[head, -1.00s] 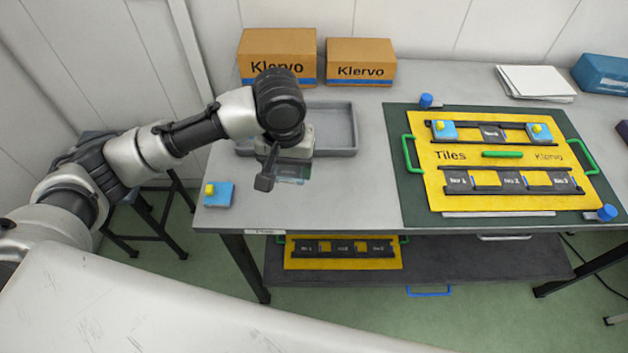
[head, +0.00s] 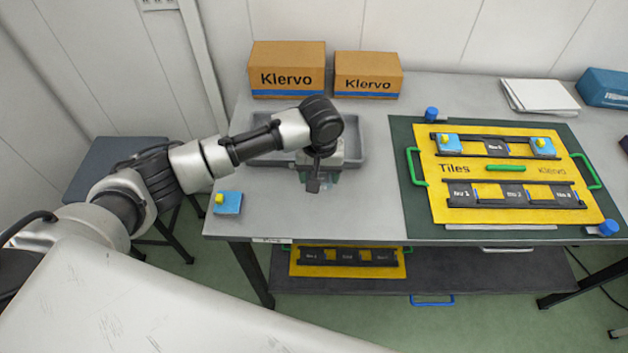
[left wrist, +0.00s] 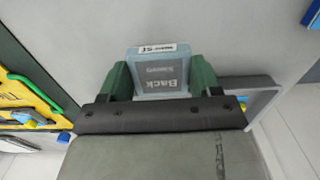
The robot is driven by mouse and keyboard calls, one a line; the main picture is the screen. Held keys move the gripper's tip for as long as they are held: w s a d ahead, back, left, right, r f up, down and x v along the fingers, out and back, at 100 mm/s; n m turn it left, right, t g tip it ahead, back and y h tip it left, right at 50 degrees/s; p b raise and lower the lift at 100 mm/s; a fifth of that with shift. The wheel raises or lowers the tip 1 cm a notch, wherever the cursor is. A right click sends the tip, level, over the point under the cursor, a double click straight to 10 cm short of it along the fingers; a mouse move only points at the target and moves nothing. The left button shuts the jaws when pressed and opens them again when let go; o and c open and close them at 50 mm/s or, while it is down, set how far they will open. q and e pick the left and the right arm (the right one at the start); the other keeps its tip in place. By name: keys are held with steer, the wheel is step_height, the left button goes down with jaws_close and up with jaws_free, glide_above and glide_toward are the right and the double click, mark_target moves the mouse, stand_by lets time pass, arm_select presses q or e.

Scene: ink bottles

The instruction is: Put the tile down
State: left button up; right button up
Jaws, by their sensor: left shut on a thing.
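My left gripper (head: 318,183) is over the left part of the table, in front of the grey tray. In the left wrist view my left gripper (left wrist: 162,82) has its two green fingers shut on the sides of a pale blue-grey tile (left wrist: 162,75) with a dark face marked "Back". In the head view the tile is mostly hidden by the gripper. Whether it touches the table is unclear. My right gripper is not in view.
The grey tray (head: 360,145) lies behind my gripper. A blue block with a yellow knob (head: 228,203) sits at the front left edge. The yellow Tiles board (head: 470,205) lies on a dark green mat to the right. Two Klervo boxes (head: 288,62) stand behind. Table between gripper and mat is clear.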

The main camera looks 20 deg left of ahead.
arm_select(q)
steer(key=shift+a+f, duration=0.4)
steer(key=shift+a, duration=0.2)
steer(key=shift+f, duration=1.95)
steer(key=shift+f+p, duration=0.1)
steer(key=shift+p, duration=0.2)
steer(key=o, duration=1)
step_height(320, 180, up, 12)
steer(key=shift+r+b, duration=0.15)
steer(key=shift+b, duration=0.4)
steer(key=shift+d, duration=0.1)
